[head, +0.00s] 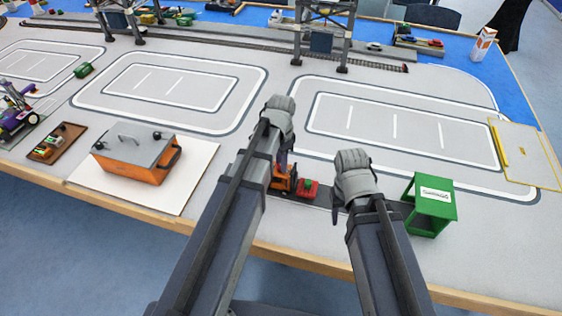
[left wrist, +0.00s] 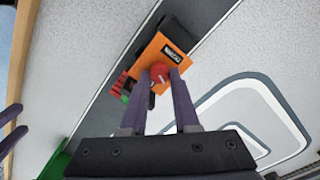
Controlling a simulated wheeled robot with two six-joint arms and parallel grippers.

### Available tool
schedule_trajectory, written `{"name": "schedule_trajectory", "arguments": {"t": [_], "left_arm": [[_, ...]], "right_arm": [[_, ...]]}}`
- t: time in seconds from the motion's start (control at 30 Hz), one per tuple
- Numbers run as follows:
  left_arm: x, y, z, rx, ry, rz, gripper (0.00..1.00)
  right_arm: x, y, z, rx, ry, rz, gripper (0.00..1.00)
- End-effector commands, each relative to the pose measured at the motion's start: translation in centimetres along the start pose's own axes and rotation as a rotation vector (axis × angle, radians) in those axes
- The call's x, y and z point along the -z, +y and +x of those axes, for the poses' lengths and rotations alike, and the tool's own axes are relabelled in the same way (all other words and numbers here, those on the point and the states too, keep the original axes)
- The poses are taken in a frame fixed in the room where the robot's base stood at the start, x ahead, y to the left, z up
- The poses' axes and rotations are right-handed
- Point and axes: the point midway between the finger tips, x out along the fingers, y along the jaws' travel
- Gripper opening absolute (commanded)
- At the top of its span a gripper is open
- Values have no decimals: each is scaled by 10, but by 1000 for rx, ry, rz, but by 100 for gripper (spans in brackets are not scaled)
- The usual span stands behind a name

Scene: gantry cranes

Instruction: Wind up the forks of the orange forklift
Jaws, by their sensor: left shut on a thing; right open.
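The orange forklift (head: 286,178) stands on a dark strip near the table's front edge, partly hidden by my left arm. In the left wrist view, its orange body (left wrist: 172,58) shows with a red knob (left wrist: 159,71) on it. My left gripper (left wrist: 160,80) is shut on the red knob, one finger on each side. It also shows in the head view (head: 283,160), reaching down onto the forklift. A red piece with a green block (head: 308,185) sits at the fork side; fork height cannot be told. My right gripper (head: 338,205) is open and empty, right of the red piece.
A green box-like shed (head: 432,207) stands right of my right gripper. An orange box with a grey lid (head: 135,152) and a brown tray (head: 58,142) lie to the left. Crane legs (head: 297,35) stand at the back. The outlined grey field behind the forklift is clear.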

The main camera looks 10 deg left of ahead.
Motion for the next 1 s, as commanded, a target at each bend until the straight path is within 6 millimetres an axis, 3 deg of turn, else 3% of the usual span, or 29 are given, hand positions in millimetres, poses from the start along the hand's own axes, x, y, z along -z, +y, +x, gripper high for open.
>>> {"name": "schedule_trajectory", "arguments": {"t": [0.43, 0.47, 0.7, 1.0], "left_arm": [[0, 0, 0, 0, 0, 7, 0], [0, 0, 0, 0, 0, 7, 32], [0, 0, 0, 0, 0, 6, 59], [0, 0, -1, 0, 0, 6, 60]], "right_arm": [[0, 0, 0, 0, 0, 0, 50], [0, 0, 0, 0, 0, 0, 50], [0, 0, 0, 0, 0, 0, 50], [0, 0, -1, 0, 0, 0, 50]]}}
